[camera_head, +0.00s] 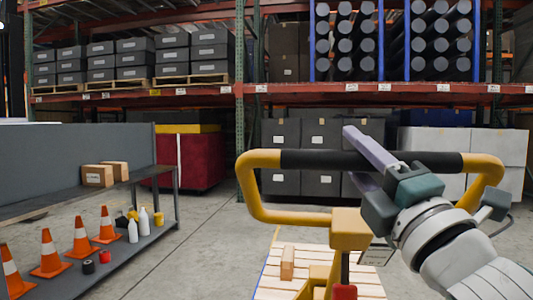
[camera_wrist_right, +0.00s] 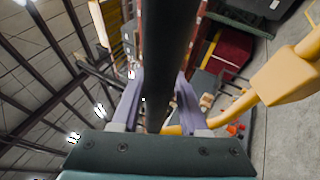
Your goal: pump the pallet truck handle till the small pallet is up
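The pallet truck handle is a yellow loop (camera_head: 248,190) with a black grip bar (camera_head: 320,160). It stands in front of me at the right of the head view, on a yellow stem (camera_head: 350,228). My right gripper (camera_head: 366,162) has its two purple fingers on either side of the black bar and looks shut on it. In the right wrist view the bar (camera_wrist_right: 168,45) runs between the fingers (camera_wrist_right: 160,90). A slatted wooden pallet (camera_head: 268,282) lies low beyond the stem, partly hidden; its height off the floor is unclear. My left gripper is out of view.
A small brown box (camera_head: 287,262) is on the pallet. At left stands a grey bench (camera_head: 150,262) with orange cones, bottles and boxes. Racks (camera_head: 240,120) with bins and tubes line the back. Bare floor (camera_head: 200,245) lies between bench and pallet.

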